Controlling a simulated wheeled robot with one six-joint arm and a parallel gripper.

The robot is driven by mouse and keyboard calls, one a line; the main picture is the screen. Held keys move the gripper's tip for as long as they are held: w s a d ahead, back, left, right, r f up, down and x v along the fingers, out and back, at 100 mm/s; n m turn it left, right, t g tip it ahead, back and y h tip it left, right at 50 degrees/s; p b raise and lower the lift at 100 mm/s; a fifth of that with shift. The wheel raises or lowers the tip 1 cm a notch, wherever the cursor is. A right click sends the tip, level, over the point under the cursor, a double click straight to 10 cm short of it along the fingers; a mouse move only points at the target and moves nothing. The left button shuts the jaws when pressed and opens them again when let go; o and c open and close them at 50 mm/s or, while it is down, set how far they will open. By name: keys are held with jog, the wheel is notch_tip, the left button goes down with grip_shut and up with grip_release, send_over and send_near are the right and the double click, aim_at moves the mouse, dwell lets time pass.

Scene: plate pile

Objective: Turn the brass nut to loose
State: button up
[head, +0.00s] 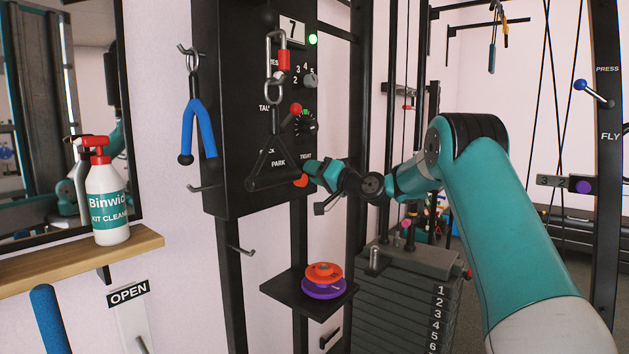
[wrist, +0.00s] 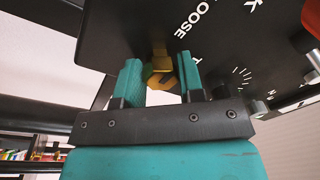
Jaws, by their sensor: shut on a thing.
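The brass nut (wrist: 160,79) shows in the wrist view between the two teal fingers of my gripper (wrist: 160,82), against the black panel (wrist: 115,25). My gripper is shut on it. The white word LOOSE is above and right of the nut in that view, with a partly covered word near the right finger. In the head view my gripper (head: 314,176) is at the lower right of the black panel, beside the word TIGHT; the nut is hidden there. I cannot tell how far the nut is turned.
A black triangular handle (head: 274,183) hangs on a carabiner (head: 283,60) left of my gripper. A red-orange piece (head: 301,181) is close by. Below, a small shelf (head: 285,292) holds an orange plate (head: 322,271) on a purple one (head: 323,290). A weight stack (head: 405,300) stands right.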

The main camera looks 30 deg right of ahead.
dwell(0.4)
jog(key=o, duration=0.9)
jog(key=b+v, duration=0.2)
jog(key=v, duration=1.5)
jog(key=shift+s+f+b, duration=0.1)
jog(key=shift+s+b, duration=0.1)
jog(key=shift+b, duration=0.1)
